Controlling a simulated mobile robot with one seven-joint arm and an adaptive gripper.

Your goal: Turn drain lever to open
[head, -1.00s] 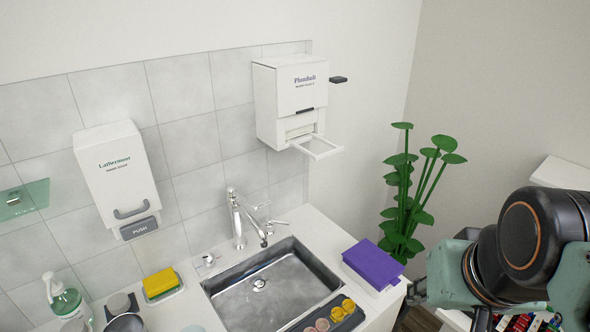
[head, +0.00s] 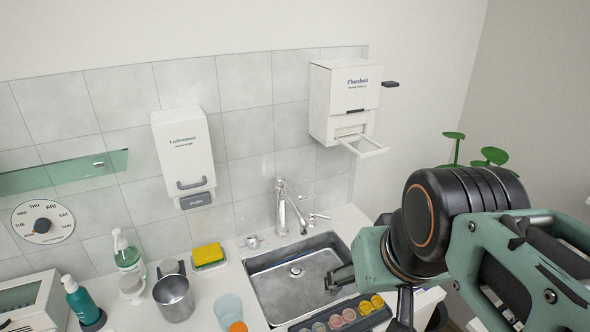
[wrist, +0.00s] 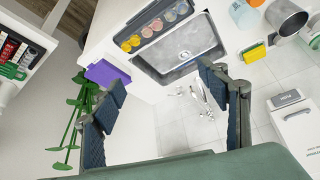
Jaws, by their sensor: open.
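The sink (head: 262,283) has a metal basin with a round drain (head: 295,271). The chrome faucet (head: 282,207) stands behind it. A small chrome lever (head: 317,217) sits right of the faucet, and a small chrome fitting (head: 253,241) sits left of it. I cannot tell which is the drain lever. In the wrist view the faucet (wrist: 204,98) appears between the fingers, farther off, with the sink (wrist: 182,47) above. My gripper (wrist: 160,85) is open and empty, its two dark fingers wide apart. In the head view it is at the sink's right side, partly hidden by my arm, apart from faucet and levers.
A tray of colored cups (head: 345,316) lies along the sink's front. A yellow sponge (head: 207,255), metal cup (head: 174,297) and soap bottle (head: 128,257) stand left. Two wall dispensers (head: 185,150) (head: 345,95) hang above. A purple-topped box (wrist: 107,75) sits beside the sink.

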